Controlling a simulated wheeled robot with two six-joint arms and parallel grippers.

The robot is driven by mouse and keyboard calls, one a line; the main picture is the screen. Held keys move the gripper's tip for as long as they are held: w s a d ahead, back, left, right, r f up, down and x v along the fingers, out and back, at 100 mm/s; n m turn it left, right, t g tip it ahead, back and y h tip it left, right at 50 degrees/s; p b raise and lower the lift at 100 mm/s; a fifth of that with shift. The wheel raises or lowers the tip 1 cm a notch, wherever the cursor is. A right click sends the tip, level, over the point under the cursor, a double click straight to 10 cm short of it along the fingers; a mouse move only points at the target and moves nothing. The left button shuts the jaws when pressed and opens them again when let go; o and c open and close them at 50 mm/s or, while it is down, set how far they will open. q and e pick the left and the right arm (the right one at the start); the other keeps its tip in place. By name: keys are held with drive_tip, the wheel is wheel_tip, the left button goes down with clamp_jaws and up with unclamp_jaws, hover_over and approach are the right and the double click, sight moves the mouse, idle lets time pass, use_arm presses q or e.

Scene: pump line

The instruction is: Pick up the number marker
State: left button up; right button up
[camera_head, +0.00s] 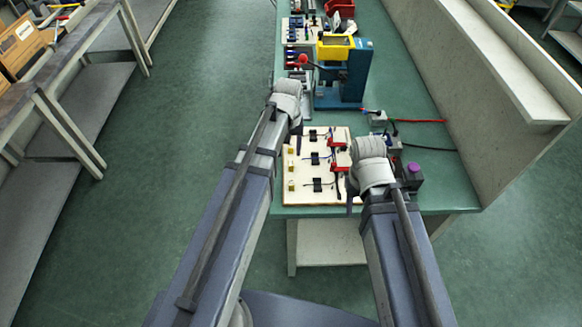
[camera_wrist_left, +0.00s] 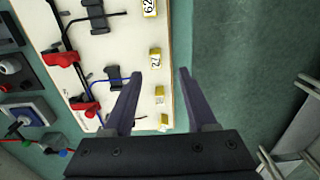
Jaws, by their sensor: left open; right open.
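Yellow number markers stand in a row along the edge of a cream board (camera_head: 318,198). In the left wrist view there are several: one reading 62 (camera_wrist_left: 149,8), one that seems to read 72 (camera_wrist_left: 154,57), and smaller ones (camera_wrist_left: 159,96) with unclear digits. In the head view they are small yellow blocks (camera_head: 291,168). My left gripper (camera_wrist_left: 160,73) is open and empty above this edge, its fingertips on either side of the marker row in the picture. My right gripper (camera_head: 350,197) is over the board's right side, its fingers mostly hidden by its wrist.
The board carries black clips (camera_wrist_left: 100,14), red levers (camera_wrist_left: 84,107) and cables. A purple-buttoned box (camera_head: 412,175) is at right.

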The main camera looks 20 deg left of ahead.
sight(291, 163)
use_arm(q)
drive_tip(key=shift+s+d+f+b, duration=0.1)
drive_tip(key=shift+d+f+b, duration=0.1)
drive_tip(key=shift+f+b, duration=1.15)
drive_tip(key=shift+d+f+b, duration=0.2)
drive_tip(key=shift+f+b, duration=1)
drive_tip(key=shift+f, duration=0.1)
drive_tip(key=shift+r, duration=0.1)
clamp_jaws()
